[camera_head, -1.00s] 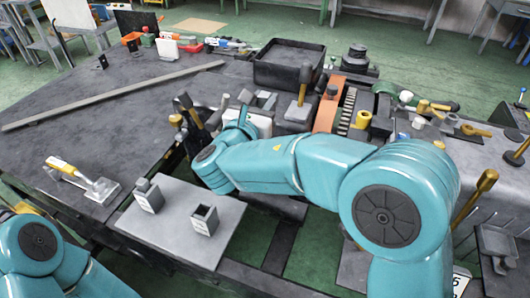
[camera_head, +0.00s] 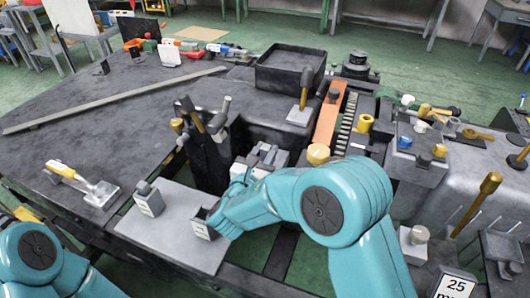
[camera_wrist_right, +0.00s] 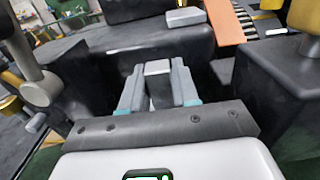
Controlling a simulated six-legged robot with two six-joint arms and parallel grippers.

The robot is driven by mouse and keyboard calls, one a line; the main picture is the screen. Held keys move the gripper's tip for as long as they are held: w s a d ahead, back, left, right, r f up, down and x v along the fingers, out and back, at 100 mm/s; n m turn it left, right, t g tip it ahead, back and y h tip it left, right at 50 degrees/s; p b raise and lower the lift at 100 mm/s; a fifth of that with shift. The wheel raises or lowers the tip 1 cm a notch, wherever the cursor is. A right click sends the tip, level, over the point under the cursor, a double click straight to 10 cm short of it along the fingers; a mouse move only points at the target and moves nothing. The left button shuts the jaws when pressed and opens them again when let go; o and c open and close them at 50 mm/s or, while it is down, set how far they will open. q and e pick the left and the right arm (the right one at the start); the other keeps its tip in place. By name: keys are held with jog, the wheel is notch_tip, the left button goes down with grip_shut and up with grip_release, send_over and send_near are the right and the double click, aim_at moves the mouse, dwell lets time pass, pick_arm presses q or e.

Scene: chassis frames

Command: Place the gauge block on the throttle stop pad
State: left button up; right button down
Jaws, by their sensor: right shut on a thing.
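My right gripper (camera_head: 266,152) is in the middle of the head view, at the end of the teal arm from the lower right. In the right wrist view my right gripper (camera_wrist_right: 158,84) is shut on a grey block, the gauge block (camera_wrist_right: 158,72), held upright between the fingers. A light grey flat pad (camera_wrist_right: 186,17) lies on a dark surface ahead of it, beside an orange strip; I cannot tell whether it is the throttle stop pad. My left gripper is not in view; only my left arm shows at the lower left.
A grey plate (camera_head: 173,235) carries one holder with a block (camera_head: 150,200) and an open-topped holder (camera_head: 203,223). Dark upright posts (camera_head: 203,140) stand left of my right gripper. The orange strip (camera_head: 330,117) and a black tray (camera_head: 290,66) lie beyond. The left tabletop has bare room.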

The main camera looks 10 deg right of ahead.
jog(key=shift+f+b, duration=0.25)
jog(key=shift+b, duration=0.05)
jog(key=c, duration=0.8)
grip_release()
jog(key=shift+w, duration=0.1)
jog(key=shift+c, duration=0.2)
jog(key=shift+r, duration=0.1)
jog(key=shift+r+p, duration=0.15)
jog(key=shift+p, duration=0.15)
jog(key=v, duration=1.2)
jog(key=shift+b, duration=0.35)
